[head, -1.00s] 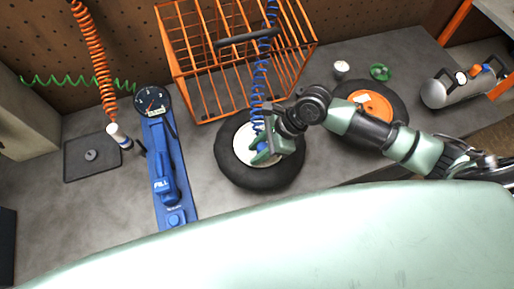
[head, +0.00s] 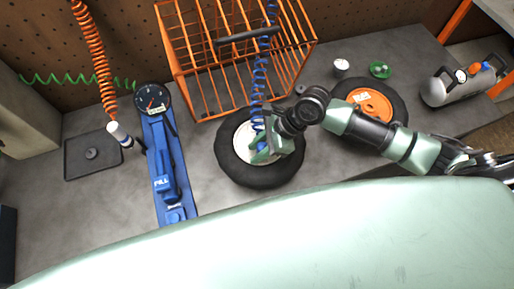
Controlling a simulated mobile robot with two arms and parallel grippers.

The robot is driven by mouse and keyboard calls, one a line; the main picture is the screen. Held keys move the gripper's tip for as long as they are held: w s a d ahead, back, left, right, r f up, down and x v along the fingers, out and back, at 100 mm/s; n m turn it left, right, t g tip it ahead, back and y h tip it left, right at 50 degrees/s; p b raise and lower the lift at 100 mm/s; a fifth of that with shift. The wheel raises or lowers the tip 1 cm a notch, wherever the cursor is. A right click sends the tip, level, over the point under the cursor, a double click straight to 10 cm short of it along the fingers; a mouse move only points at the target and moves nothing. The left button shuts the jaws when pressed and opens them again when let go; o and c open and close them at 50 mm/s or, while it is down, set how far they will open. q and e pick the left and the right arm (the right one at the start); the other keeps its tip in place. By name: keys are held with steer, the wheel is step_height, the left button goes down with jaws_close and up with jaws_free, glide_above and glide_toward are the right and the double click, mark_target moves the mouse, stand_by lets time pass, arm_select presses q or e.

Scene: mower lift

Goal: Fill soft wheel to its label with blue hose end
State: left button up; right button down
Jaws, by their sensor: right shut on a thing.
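A black wheel with a white hub (head: 240,137) lies flat on the bench, below the orange basket. My right gripper (head: 262,150) is over its hub, shut on the blue hose end (head: 256,143). The coiled blue hose (head: 259,85) runs up from it in front of the basket. Whether the hose end sits on the valve is hidden by the gripper. A blue inflator with a FILL lever (head: 163,184) and a round dial gauge (head: 152,100) stands left of the wheel. A second wheel with an orange hub (head: 372,104) lies to the right, its label too small to read. My left gripper is not in view.
The orange wire basket (head: 200,70) stands behind the wheel. A coiled orange hose (head: 95,60) hangs at left above a dark tray (head: 92,156). A white cup (head: 340,68), a green ring (head: 380,70) and a silver tank (head: 458,84) are at right.

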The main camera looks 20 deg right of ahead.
mark_target(264, 146)
steer(key=c, duration=1.3)
jaws_free()
steer(key=shift+f, duration=0.1)
steer(key=shift+c, duration=0.2)
steer(key=p+v, duration=0.3)
steer(key=p, duration=0.1)
steer(key=shift+s, duration=0.15)
steer(key=shift+d+r, duration=0.15)
steer(key=shift+r, duration=0.2)
steer(key=shift+v, duration=0.95)
steer(key=shift+d+r, duration=0.2)
steer(key=shift+r, duration=0.05)
steer(key=v, duration=0.4)
steer(key=shift+d+r, duration=0.2)
steer(key=shift+r, duration=0.15)
